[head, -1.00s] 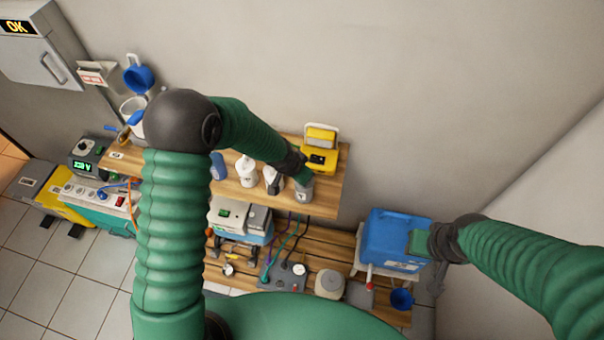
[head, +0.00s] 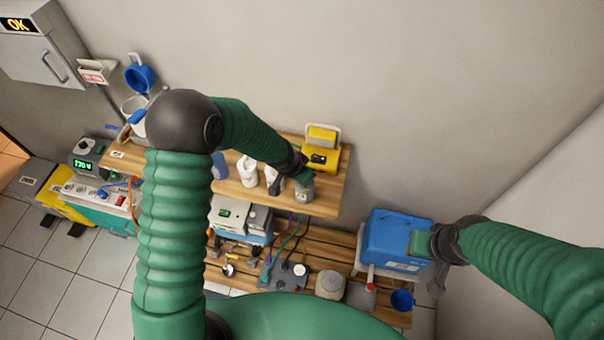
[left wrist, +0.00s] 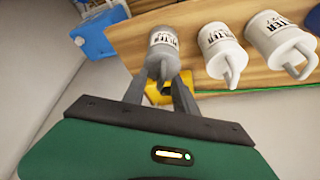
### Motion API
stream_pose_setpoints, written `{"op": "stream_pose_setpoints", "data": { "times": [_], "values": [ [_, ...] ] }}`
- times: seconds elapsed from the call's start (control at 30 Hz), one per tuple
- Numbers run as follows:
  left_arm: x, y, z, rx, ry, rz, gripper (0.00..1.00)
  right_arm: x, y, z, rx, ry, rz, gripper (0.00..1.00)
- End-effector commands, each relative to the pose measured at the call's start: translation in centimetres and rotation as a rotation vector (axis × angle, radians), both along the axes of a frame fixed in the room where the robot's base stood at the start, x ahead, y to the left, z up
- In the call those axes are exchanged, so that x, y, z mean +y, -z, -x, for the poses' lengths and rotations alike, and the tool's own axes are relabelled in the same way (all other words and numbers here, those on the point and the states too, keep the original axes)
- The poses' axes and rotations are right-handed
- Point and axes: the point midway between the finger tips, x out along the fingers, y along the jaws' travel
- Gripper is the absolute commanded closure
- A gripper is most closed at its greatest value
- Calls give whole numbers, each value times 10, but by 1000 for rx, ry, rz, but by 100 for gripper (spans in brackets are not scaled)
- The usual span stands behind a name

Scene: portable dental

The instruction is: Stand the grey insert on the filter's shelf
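The grey insert (head: 304,192) is an upright, labelled mug-like piece at the right front of the upper wooden shelf (head: 328,203). In the left wrist view the grey insert (left wrist: 162,48) shows its handle between my left gripper's fingers (left wrist: 162,84). The fingers lie close against it on both sides, with no clear gap. In the head view my left gripper (head: 303,178) comes down on it from above. I cannot tell whether its base touches the shelf. White filters (left wrist: 220,48) (head: 247,170) stand beside it. My right gripper (head: 420,244) is at the blue box (head: 388,236); its fingers are hidden.
A yellow device (head: 318,160) stands at the shelf's back right, close behind the insert. A lower wooden bench (head: 325,250) holds a grey device (head: 238,216), a round pot (head: 330,284) and a blue cup (head: 402,299). My left arm hides part of the upper shelf.

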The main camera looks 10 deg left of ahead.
Motion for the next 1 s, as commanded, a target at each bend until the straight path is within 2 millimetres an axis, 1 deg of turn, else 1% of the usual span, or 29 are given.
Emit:
{"op": "stream_pose_setpoints", "data": {
  "times": [0.07,0.17,0.27,0.5,0.63,0.7,0.83,0.93,0.97,1.0],
  "values": [
    [1,-4,1,-2,0,1,66,0,1,0,0,0,0,66],
    [4,-19,6,-4,-2,1,66,0,5,0,0,0,0,66],
    [8,-42,15,-7,-4,1,66,0,8,0,0,0,0,66],
    [20,-109,41,-6,-5,-2,66,0,9,0,0,0,0,66],
    [24,-137,51,-4,-5,-2,66,0,6,0,0,0,0,66],
    [25,-146,55,-2,-3,-1,66,0,5,0,0,0,0,66],
    [25,-153,58,0,0,0,66,0,5,0,0,0,0,66],
    [25,-153,59,2,0,-1,66,0,5,0,0,0,0,66],
    [26,-151,61,5,-3,-1,66,0,7,0,0,0,0,66],
    [27,-142,66,13,-15,-6,66,0,13,0,0,0,0,66]
  ]
}}
